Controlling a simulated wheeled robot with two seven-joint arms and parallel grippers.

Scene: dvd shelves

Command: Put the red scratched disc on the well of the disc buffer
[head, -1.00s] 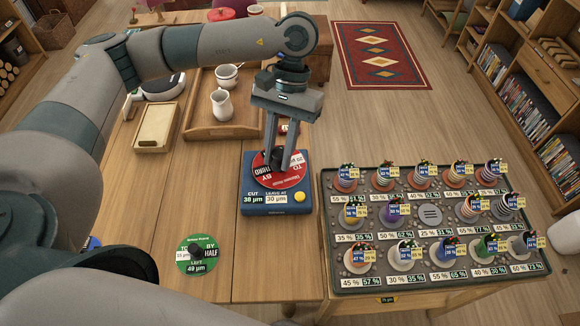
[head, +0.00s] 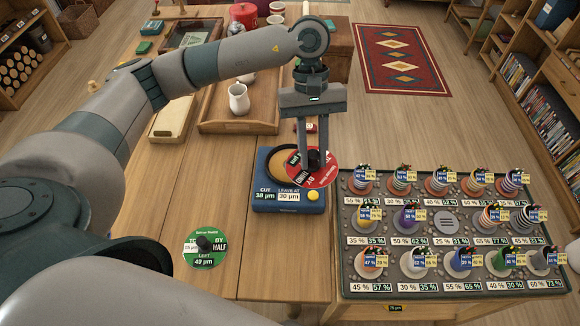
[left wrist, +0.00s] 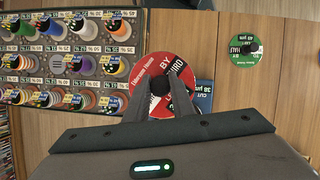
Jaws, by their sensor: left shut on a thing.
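My left gripper (head: 315,158) is shut on the black knob of the red disc (head: 326,179), which has white lettering. The disc hangs tilted over the right side of the blue disc buffer (head: 262,207) and reaches past its right edge. The buffer's round tan well (head: 282,172) shows bare on the left; its right part is hidden behind the disc. The left wrist view shows the red disc (left wrist: 150,68) between the fingers, with part of the buffer (left wrist: 205,97) beside it. My right gripper is not in view.
A green disc (head: 205,260) with a dark knob lies on the table at front left. A grey tray (head: 365,278) with several colored spools stands close right of the buffer. A wooden tray (head: 240,127) with a white jug (head: 238,98) lies behind.

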